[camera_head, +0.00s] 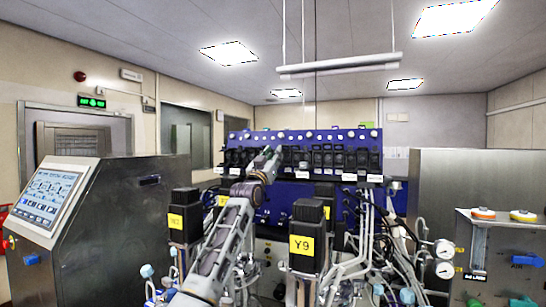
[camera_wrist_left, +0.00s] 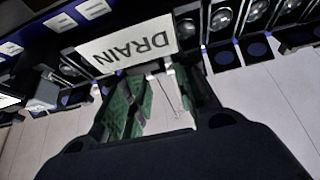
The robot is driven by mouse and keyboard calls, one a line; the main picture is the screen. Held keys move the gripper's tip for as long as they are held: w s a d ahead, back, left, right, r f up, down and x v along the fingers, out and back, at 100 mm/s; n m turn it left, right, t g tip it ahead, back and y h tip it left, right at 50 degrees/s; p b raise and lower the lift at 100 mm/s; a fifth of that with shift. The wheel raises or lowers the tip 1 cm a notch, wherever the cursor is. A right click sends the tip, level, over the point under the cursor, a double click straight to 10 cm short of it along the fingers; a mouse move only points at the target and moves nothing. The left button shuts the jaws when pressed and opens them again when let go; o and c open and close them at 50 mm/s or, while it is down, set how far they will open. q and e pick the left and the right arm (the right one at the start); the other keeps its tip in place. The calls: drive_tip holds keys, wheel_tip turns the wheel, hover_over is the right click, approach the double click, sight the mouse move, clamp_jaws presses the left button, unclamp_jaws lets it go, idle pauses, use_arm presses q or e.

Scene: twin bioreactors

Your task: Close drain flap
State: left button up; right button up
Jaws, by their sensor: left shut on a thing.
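A white label reading DRAIN (camera_wrist_left: 128,44) shows upside down in the left wrist view, just beyond my left gripper (camera_wrist_left: 163,92). The gripper's two fingers with green pads stand apart on either side of a thin pale piece, which I take to be the drain flap; it is mostly hidden by the fingers. In the head view my left gripper (camera_head: 268,156) is at the front of the blue valve panel (camera_head: 290,190), and hides the flap there. My right gripper is not in view.
Black motor blocks, one marked Y9 (camera_head: 307,240), stand close to the right of my left arm, another (camera_head: 184,215) to its left. Tubing (camera_head: 375,235) crowds the right side. A steel console with a screen (camera_head: 48,196) stands at the left, a steel cabinet (camera_head: 470,180) at the right.

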use_arm(q)
drive_tip(key=o, duration=0.7)
drive_tip(key=shift+s+f, duration=0.15)
drive_tip(key=shift+s, duration=0.05)
drive_tip(key=shift+v, duration=5.75)
drive_tip(key=shift+a+f, duration=0.1)
